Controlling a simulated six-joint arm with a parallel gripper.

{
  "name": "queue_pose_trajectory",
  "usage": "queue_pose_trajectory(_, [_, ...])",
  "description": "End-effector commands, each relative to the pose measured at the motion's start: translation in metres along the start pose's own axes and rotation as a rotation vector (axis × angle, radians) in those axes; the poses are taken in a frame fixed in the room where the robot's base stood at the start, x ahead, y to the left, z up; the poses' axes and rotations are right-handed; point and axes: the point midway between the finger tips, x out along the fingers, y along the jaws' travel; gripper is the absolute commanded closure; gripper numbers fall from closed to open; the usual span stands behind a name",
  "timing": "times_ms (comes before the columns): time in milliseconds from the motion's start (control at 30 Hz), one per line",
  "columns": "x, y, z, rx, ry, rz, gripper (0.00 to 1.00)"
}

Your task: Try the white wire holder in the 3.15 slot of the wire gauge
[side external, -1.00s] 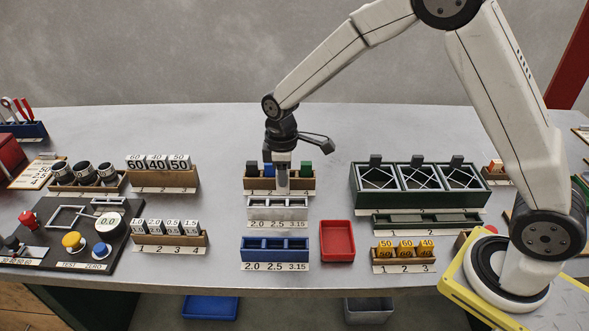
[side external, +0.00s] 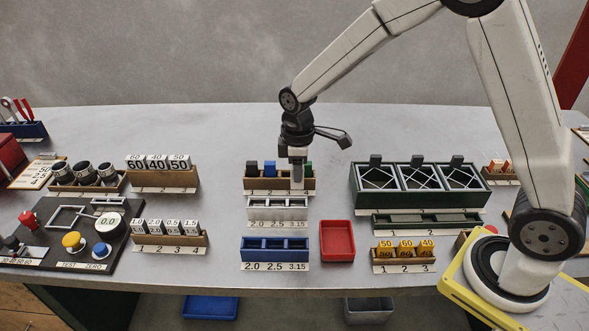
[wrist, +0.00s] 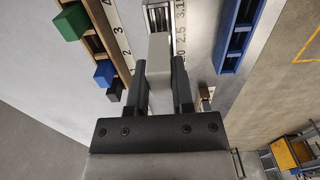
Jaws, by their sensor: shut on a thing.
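My gripper (side external: 297,160) is shut on the white wire holder (side external: 297,179), a pale upright block hanging below the fingers. In the wrist view the holder (wrist: 160,75) sits between the two dark fingers of my gripper (wrist: 159,63). The grey wire gauge (side external: 277,203), labelled 2.0, 2.5 and 3.15, lies in front of the brown holder rack (side external: 265,184). The holder appears held in the air towards the gauge's 3.15 end, apart from it. In the wrist view it hides part of the gauge (wrist: 152,8).
The rack holds black (side external: 252,169), blue (side external: 269,168) and green (side external: 308,168) holders. A blue tray (side external: 275,243) with the same labels stands in front of the gauge. A red bin (side external: 337,241) is right of it, and a large green rack (side external: 420,205) stands farther right.

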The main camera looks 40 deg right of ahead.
Motion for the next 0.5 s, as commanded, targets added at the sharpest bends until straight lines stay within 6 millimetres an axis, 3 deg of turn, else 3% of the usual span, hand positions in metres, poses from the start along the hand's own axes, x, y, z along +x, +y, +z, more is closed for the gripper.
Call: queue_pose_trajectory(500, [0.037, 0.0, 0.0, 0.0, -0.002, -0.002, 1.0])
